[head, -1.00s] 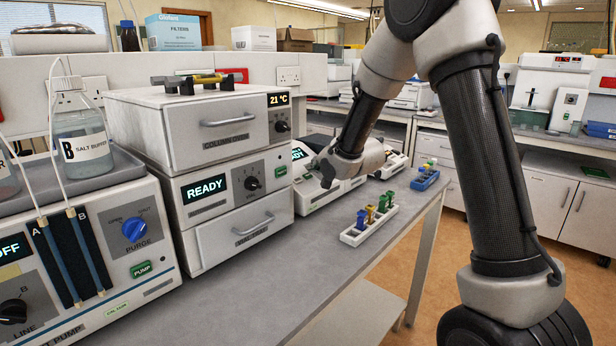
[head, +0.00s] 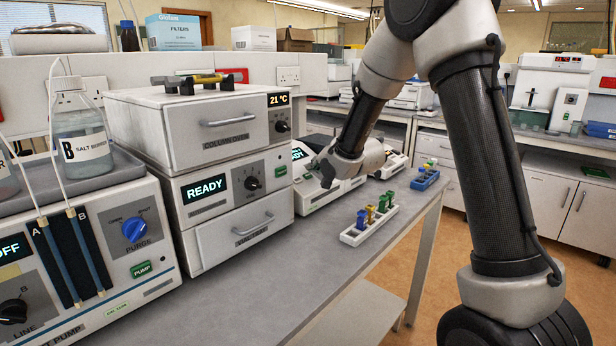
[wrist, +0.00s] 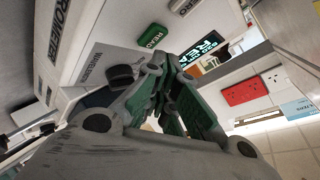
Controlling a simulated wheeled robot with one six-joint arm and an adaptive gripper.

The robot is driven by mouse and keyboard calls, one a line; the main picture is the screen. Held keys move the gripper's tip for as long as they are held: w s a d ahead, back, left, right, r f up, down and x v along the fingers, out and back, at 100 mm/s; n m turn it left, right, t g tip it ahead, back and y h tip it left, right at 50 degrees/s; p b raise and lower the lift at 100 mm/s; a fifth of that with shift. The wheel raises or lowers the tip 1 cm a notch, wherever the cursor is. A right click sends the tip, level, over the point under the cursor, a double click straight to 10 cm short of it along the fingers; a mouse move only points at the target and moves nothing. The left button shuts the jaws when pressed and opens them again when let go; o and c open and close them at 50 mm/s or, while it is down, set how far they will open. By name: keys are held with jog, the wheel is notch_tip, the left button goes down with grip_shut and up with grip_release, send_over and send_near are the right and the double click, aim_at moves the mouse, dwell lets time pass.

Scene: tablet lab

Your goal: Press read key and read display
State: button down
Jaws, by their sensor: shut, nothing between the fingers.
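The green READ key (wrist: 152,36) shows clearly in the wrist view on the pale sloping panel of a bench instrument (head: 312,203). Its dark display (wrist: 208,50) is lit beside the key, with letters that look like READY, partly hidden by my fingers. The display (head: 299,153) also shows small in the head view, partly covered. My gripper (wrist: 168,92) is shut and empty, close above the panel; its fingertips are apart from the key in the picture. In the head view my gripper (head: 326,170) is over the instrument's front and hides the key.
A black knob (wrist: 121,75) sits on the panel near my fingers. A white rack (head: 368,225) with coloured cuvette-like pieces stands in front of the instrument. A stacked oven unit (head: 190,140) stands to the left. The front bench top (head: 270,295) is clear.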

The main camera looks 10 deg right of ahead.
jog(key=shift+f, duration=0.15)
jog(key=shift+w+a+f, duration=0.1)
jog(key=shift+f, duration=0.1)
jog(key=shift+w+f, duration=0.15)
jog(key=shift+f, duration=0.2)
dwell(0.6)
dwell(0.4)
jog(key=shift+s+r, duration=0.3)
jog(key=shift+r, duration=0.4)
jog(key=shift+r, duration=0.1)
jog(key=shift+s+d+r, duration=0.25)
jog(key=shift+r, duration=0.5)
jog(key=shift+s+d+r, duration=0.2)
jog(key=shift+s+r, duration=0.1)
jog(key=shift+r, duration=0.4)
jog(key=shift+s+d+r, duration=0.25)
jog(key=shift+r, duration=0.5)
